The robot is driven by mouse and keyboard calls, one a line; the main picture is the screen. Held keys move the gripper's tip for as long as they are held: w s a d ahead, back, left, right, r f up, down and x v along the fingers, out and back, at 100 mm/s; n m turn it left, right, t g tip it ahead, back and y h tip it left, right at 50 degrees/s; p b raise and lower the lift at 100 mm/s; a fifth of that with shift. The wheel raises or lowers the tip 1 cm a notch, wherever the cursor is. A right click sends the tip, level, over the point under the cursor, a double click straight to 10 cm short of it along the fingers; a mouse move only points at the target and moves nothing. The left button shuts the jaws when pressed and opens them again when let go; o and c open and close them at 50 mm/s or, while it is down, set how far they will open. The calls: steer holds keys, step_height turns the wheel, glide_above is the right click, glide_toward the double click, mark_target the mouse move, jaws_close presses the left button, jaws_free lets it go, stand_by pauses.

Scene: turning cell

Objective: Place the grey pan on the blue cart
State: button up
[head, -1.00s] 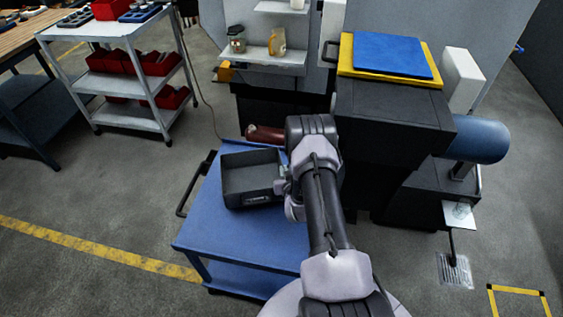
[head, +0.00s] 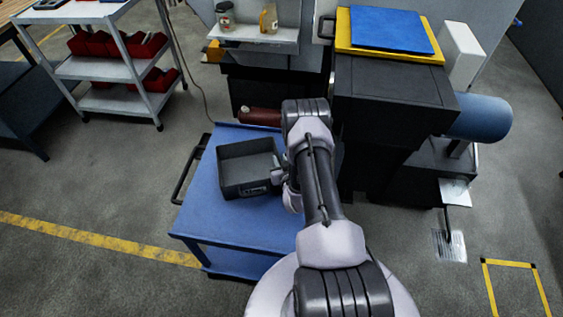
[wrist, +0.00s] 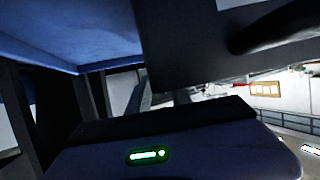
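The grey pan (head: 233,178) is an open, square, dark box with a small label on its front. In the head view it is level over the left-middle of the blue cart's top (head: 210,214); whether its base touches the top is hard to tell. My gripper (head: 279,175) is at the pan's right side and looks shut on its edge, the fingertips partly hidden by my wrist. In the wrist view the pan's dark wall (wrist: 205,40) fills the upper right, and the cart's blue surface (wrist: 70,30) shows at upper left.
A dark red cylinder (head: 260,116) is at the cart's far edge. The cart's black handle (head: 188,170) is on its left. A black machine (head: 390,95) with a blue-topped yellow tray (head: 345,40) stands right.

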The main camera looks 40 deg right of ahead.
steer(key=p+v, duration=0.4)
steer(key=v, duration=0.8)
steer(key=w+d+r+m+g, duration=0.1)
steer(key=w+r, duration=0.4)
steer(key=r, duration=0.3)
steer(key=w+d+r, duration=0.1)
steer(key=w+r, duration=0.4)
steer(key=r, duration=0.2)
steer(key=a+r+g+y, duration=0.1)
steer(key=a+r, duration=0.2)
steer(key=r, duration=0.3)
steer(key=a+r+y, duration=0.1)
steer(key=a+r, duration=0.3)
steer(key=r, duration=0.2)
steer(key=s+a+r+g+y, duration=0.2)
steer(key=s+a+r, duration=0.5)
steer(key=a+r, duration=0.4)
steer(key=s+a+r+n+g+y, duration=0.1)
steer(key=s+a+r+y, duration=0.1)
steer(key=s+a, duration=0.4)
steer(key=s+a+r+g+y, duration=0.1)
steer(key=s+a, duration=0.5)
steer(key=s, duration=0.6)
step_height(320, 180, up, 2)
steer(key=shift+s+r+n+y, duration=0.15)
steer(key=shift+s+n+y, duration=0.25)
steer(key=shift+y, duration=0.1)
